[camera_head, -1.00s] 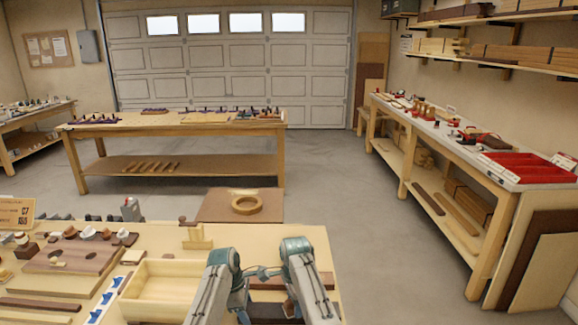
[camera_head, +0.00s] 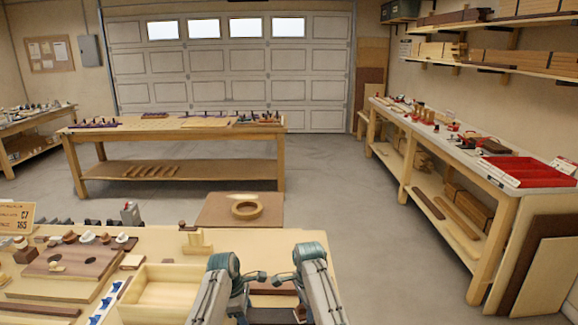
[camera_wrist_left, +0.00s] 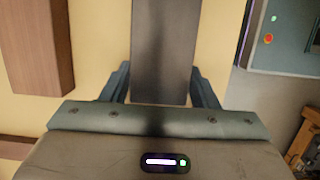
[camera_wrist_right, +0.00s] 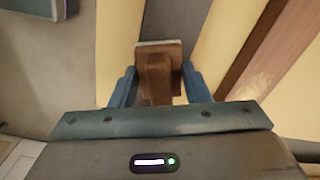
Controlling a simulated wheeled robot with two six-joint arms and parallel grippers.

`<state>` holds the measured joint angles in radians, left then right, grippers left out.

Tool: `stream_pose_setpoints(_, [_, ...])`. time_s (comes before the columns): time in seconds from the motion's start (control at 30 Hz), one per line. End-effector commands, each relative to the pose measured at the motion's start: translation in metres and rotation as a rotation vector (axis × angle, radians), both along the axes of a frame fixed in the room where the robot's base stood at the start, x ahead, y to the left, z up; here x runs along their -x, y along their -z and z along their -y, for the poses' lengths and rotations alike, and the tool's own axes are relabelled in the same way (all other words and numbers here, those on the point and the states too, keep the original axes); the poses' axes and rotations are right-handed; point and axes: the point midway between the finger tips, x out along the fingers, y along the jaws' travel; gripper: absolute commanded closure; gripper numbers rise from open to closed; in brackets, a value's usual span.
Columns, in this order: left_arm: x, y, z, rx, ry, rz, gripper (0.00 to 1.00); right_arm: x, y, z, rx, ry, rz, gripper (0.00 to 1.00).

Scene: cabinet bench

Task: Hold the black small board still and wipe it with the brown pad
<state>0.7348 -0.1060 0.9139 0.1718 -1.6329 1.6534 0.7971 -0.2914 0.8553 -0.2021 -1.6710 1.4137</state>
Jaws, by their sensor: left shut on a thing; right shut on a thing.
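The black small board (camera_wrist_left: 161,40) is a long dark grey strip in the left wrist view. My left gripper (camera_wrist_left: 161,92) is shut on it, one finger at each side. The brown pad (camera_wrist_right: 172,52) shows in the right wrist view as a brown block with a pale edge and a raised grip. My right gripper (camera_wrist_right: 158,90) is shut on that grip. In the head view my right gripper (camera_head: 284,278) is at the bench front, close to the left one. The arms largely hide the board and pad there, so I cannot tell whether they touch.
A pale wooden tray (camera_head: 165,295) stands left of my arms on the bench. Further left are a drilled brown board (camera_head: 75,262) and blue pieces. A tan ring (camera_head: 246,208) lies on a brown panel behind. A brown strip (camera_wrist_right: 265,50) lies right of the pad.

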Motion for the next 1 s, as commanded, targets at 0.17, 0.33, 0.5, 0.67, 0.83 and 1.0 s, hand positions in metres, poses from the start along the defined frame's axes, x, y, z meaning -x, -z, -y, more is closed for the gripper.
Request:
stream_pose_setpoints(0.17, [0.000, -0.001, -0.001, -0.001, 0.000, 0.001, 0.66, 0.000, 0.000, 0.014, 0.002, 0.002, 0.000, 0.86])
stream_pose_setpoints(0.33, [0.000, 0.000, -0.001, -0.001, 0.000, 0.001, 0.66, 0.000, -0.001, 0.021, 0.002, 0.001, 0.000, 0.86])
stream_pose_setpoints(0.5, [0.000, 0.000, -0.001, -0.001, 0.000, 0.001, 0.66, 0.000, 0.000, 0.026, 0.002, 0.001, 0.000, 0.86])
stream_pose_setpoints(0.67, [0.000, 0.000, -0.001, -0.001, 0.000, 0.001, 0.66, 0.000, 0.001, 0.036, 0.001, 0.001, -0.001, 0.86])
stream_pose_setpoints(0.83, [0.000, 0.000, -0.001, -0.001, 0.000, 0.001, 0.66, 0.000, 0.002, 0.047, 0.003, 0.002, -0.001, 0.86])
stream_pose_setpoints(1.0, [0.000, 0.000, -0.001, -0.001, 0.000, 0.001, 0.66, 0.001, 0.003, 0.052, 0.003, 0.001, -0.001, 0.86])
